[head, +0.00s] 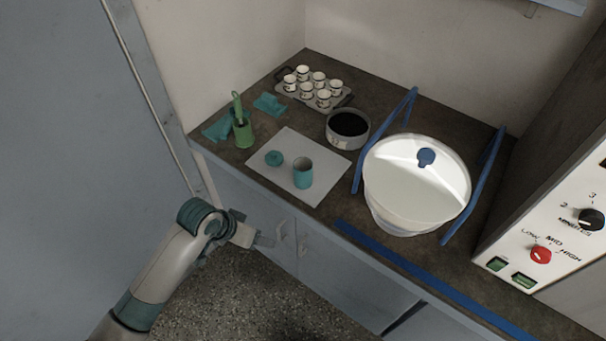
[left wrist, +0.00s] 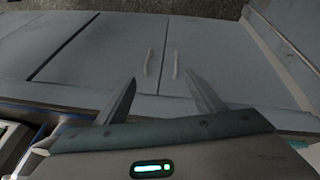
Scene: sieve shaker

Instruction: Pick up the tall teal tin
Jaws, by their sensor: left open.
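The tall teal tin (head: 303,173) stands upright and open-topped on a white sheet (head: 322,190) on the counter. A round teal lid (head: 274,158) lies on the same sheet, to the left of the tin. My left gripper (head: 272,238) is in front of the counter, below its edge and apart from the tin. In the left wrist view my left gripper (left wrist: 162,92) is open and empty, with the cabinet doors beyond its fingers. The tin does not show in that view. My right gripper is not in view.
A green pot with a brush (head: 243,136) and teal cloths (head: 269,104) are left of the sheet. A dark-filled round pan (head: 347,128), a tray of several cups (head: 337,103) and a white bowl (head: 405,200) between blue strips stand around it. A control panel (head: 560,225) is at right.

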